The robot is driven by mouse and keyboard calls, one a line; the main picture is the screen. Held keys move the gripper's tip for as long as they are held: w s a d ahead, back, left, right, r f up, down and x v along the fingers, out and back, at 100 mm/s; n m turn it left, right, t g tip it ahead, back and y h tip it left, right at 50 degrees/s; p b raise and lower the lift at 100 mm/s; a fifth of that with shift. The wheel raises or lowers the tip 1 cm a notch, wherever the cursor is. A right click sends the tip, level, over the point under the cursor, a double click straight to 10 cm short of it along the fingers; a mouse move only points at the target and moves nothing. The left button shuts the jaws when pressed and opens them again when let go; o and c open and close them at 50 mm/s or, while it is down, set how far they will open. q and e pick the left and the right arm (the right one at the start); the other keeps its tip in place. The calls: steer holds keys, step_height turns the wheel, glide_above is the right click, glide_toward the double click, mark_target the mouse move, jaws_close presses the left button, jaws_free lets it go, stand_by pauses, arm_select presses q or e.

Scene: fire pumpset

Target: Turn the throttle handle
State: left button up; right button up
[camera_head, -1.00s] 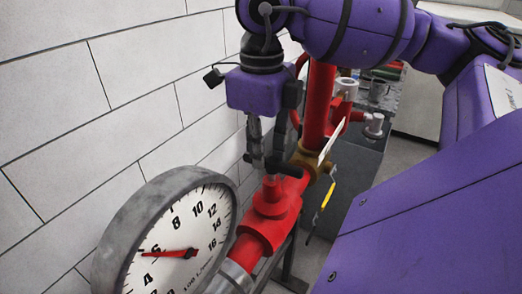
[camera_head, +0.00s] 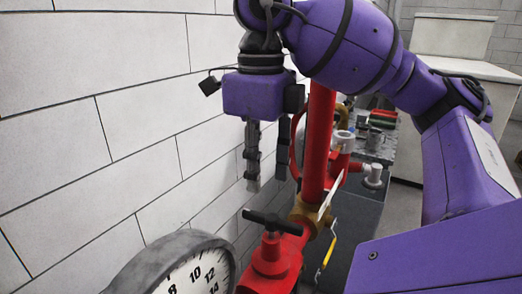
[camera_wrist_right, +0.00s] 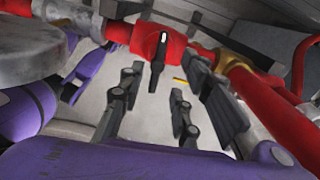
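The black throttle handle (camera_head: 272,223) is a short bar across the top of a red valve body (camera_head: 270,262). It also shows in the right wrist view, as a black bar (camera_wrist_right: 157,66) in front of the red valve (camera_wrist_right: 150,38). My right gripper (camera_head: 268,180) points down above the handle in the head view, its two dark fingers apart and empty. A gap shows between the fingertips and the handle. In the right wrist view its fingers (camera_wrist_right: 153,98) are spread, with the handle in the space beyond them. My left gripper is not in view.
A round gauge (camera_head: 190,275) sits at the lower left, near the valve. A red pipe (camera_head: 319,140) rises behind the handle, with a brass fitting (camera_head: 308,213) and a yellow-handled lever (camera_head: 328,250) nearby. A white block wall (camera_head: 90,150) is on the left.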

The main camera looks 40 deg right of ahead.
steer(key=shift+r, duration=1.85)
